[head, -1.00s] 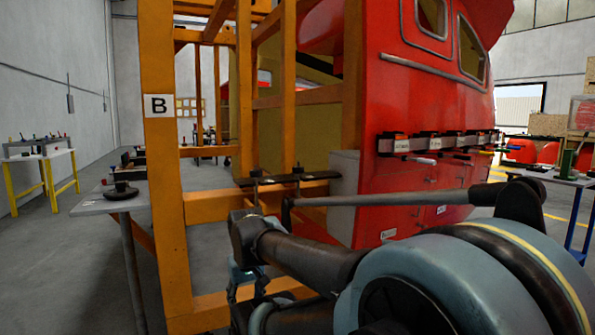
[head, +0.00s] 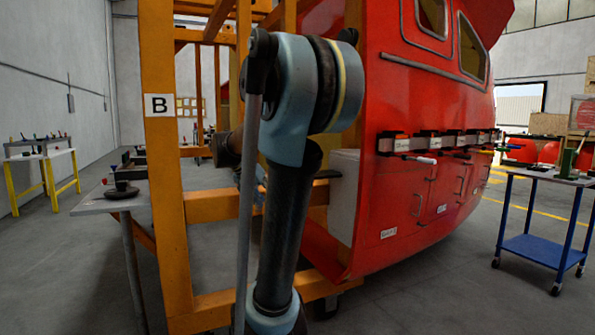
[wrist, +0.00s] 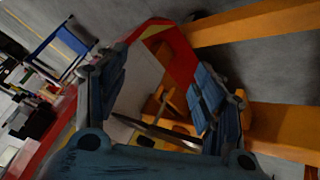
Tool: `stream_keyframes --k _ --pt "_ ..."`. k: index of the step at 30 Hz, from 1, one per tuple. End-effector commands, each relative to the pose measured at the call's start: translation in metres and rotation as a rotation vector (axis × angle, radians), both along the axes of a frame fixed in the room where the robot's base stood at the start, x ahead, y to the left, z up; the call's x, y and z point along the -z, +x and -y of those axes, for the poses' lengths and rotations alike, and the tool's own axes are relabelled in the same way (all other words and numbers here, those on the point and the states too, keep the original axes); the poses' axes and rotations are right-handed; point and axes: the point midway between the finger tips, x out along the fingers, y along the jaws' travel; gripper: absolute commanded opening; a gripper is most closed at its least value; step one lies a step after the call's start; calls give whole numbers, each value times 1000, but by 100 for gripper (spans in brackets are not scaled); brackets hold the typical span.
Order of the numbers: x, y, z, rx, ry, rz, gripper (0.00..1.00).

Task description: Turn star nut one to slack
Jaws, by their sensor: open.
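My gripper (wrist: 158,88) is open in the wrist view, with its two blue-grey fingers apart and nothing held between them. A dark flat bar (wrist: 165,133) lies across the orange frame (wrist: 262,125), beyond the fingers and low between them. I cannot pick out star nut one for certain in the wrist view. In the head view my raised arm covers most of the bar, and only its right end (head: 328,174) shows beside the grey box (head: 344,200). My gripper is largely hidden behind my arm there.
The red nosecone (head: 400,90) stands right of the orange frame post marked B (head: 160,180). Clamps (head: 430,143) line its side. A grey table (head: 105,203) is at left and a blue trolley (head: 540,250) at right. Floor between nosecone and trolley is clear.

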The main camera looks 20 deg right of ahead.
Motion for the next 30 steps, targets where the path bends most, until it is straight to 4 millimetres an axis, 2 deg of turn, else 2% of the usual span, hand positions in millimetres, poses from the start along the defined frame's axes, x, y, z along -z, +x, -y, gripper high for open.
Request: stream_keyframes --k 1,12,18,24,30 --pt "-11 17 6 34 -27 26 62" --pt "-80 132 49 276 -239 289 62" --pt "-104 180 62 358 -325 423 62" --pt "-116 205 69 397 -368 498 62" --pt "-114 210 78 406 -375 511 62"
